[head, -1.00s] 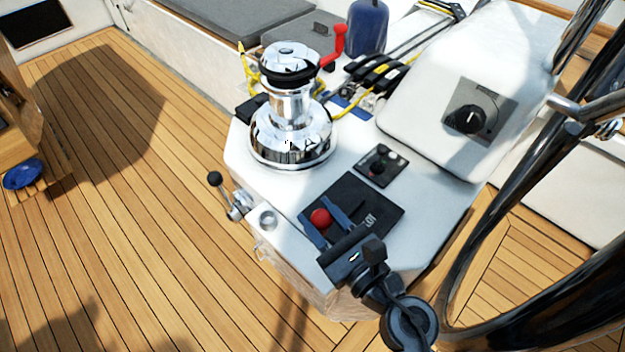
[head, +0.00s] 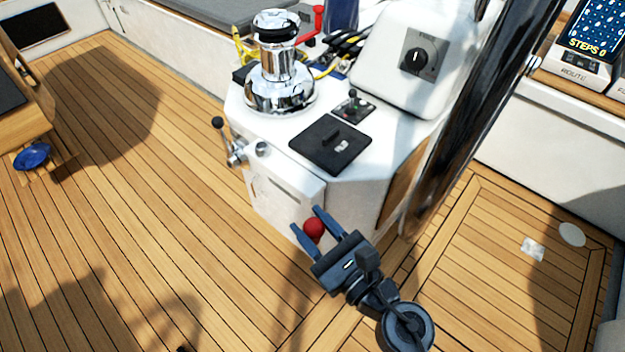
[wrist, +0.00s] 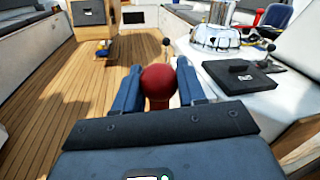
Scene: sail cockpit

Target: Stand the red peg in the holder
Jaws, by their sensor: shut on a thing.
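The red peg shows only as a round red head (head: 313,228) between the fingers of my gripper (head: 306,218). The gripper is shut on it, with blue fingers on either side. In the head view the gripper appears in front of the white console's (head: 290,180) near face. A small round metal fitting (head: 262,149), which may be the holder, sits on the console's near left corner, up and left of the gripper. I cannot make out its opening.
A black lever (head: 220,131) stands beside the metal fitting. A chrome winch (head: 277,80) and a black plate (head: 330,142) stand on the console top. A dark wheel rim (head: 450,145) rises at the right. The wooden deck (head: 140,200) at left is mostly clear.

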